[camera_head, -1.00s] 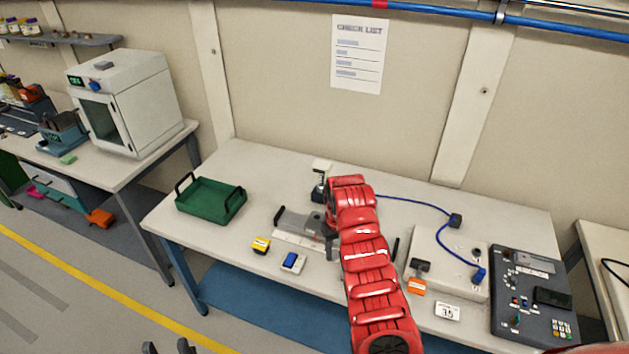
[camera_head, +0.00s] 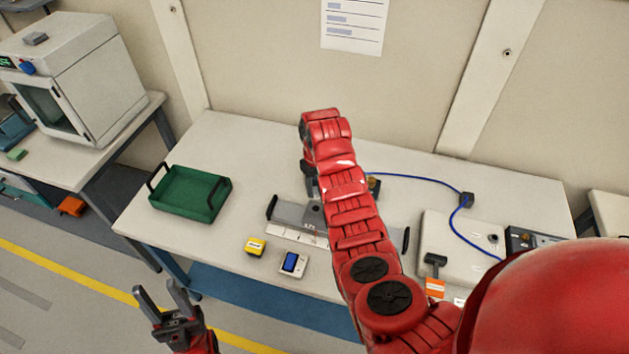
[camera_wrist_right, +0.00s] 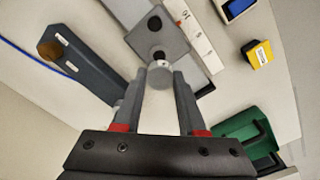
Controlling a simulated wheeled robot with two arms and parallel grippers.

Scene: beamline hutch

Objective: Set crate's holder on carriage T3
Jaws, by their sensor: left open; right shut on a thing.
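My right gripper (camera_wrist_right: 160,95) is shut on a small grey holder with a round metal head (camera_wrist_right: 161,66). In the right wrist view the holder overlaps the grey carriage block (camera_wrist_right: 150,22); I cannot tell whether they touch. The carriage sits on the pale scaled rail (camera_head: 290,235), mid-bench; its label is too small to read. In the head view my red right arm hides the right gripper and part of the rail. The green crate (camera_head: 160,204) stands to the left and looks empty. My left gripper (camera_head: 164,291) is open and empty, in front of the bench.
A yellow block (camera_head: 255,246) and a blue-screened device (camera_head: 292,263) lie in front of the rail. A dark post with a brown knob (camera_wrist_right: 88,65) stands beside the gripper. A blue cable (camera_head: 425,182) runs to a pale box (camera_head: 450,240). The bench behind the crate is clear.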

